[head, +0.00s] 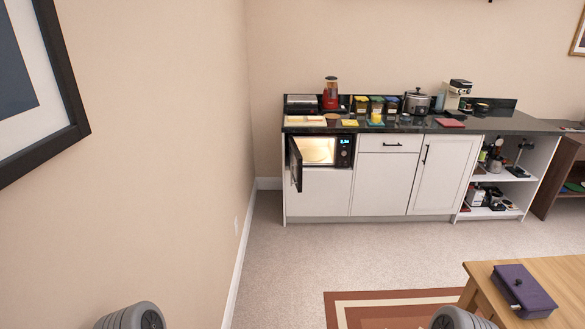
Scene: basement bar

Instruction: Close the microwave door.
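The microwave (344,151) is built into the white cabinet run below the dark counter, across the room. Its door (296,164) stands open, swung out at the left side. The lit, pale interior (318,150) shows and looks empty. A blue display glows on the panel at its right. Two grey rounded parts of my arms show at the bottom edge, far from the microwave. Neither of my grippers shows in the head view.
A wooden table (480,285) with a purple box (523,290) stands at the lower right. A red-brown rug (380,312) lies beside it. The beige wall and picture frame (66,75) are at left. Carpet (330,240) before the cabinets is clear.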

